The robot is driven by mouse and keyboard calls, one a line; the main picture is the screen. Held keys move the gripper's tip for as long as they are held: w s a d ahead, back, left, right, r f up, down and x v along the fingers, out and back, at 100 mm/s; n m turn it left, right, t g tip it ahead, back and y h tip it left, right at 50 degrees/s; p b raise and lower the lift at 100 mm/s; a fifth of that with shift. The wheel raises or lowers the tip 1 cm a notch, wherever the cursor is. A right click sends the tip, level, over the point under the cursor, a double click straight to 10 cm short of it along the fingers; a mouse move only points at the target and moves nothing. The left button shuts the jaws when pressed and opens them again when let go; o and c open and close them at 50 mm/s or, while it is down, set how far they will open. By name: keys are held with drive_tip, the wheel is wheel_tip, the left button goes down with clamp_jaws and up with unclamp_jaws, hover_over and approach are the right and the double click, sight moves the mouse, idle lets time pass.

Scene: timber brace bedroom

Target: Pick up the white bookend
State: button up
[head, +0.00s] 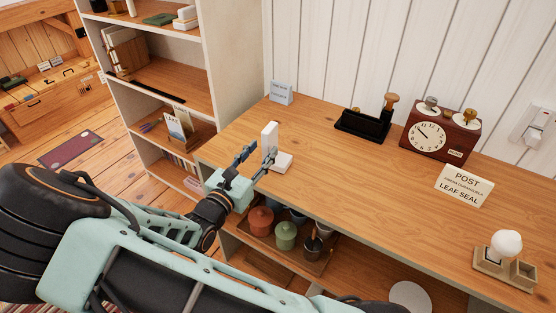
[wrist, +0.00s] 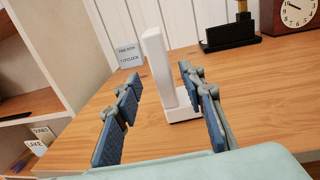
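The white bookend (head: 270,142) stands upright on the left end of the wooden desk, its flat foot resting on the top. In the wrist view the white bookend (wrist: 158,68) shows its tall plate between and beyond my fingers, with its foot toward the right. My gripper (head: 255,163) is at the desk's front edge, just in front of the bookend. In the wrist view my gripper (wrist: 162,118) is open, with its two blue-padded fingers well apart and nothing held between them. I cannot tell whether a finger touches the bookend.
A lamp (head: 506,243) stands far right. Pots sit on a shelf below. A bookshelf (head: 240,70) stands left.

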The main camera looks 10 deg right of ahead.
sight(270, 141)
drive_tip(key=x, duration=0.5)
drive_tip(key=shift+s+d+b, duration=0.1)
drive_tip(key=shift+s+b, duration=0.05)
drive_tip(key=shift+b, duration=0.2)
clamp_jaws()
drive_tip(key=shift+r, duration=0.15)
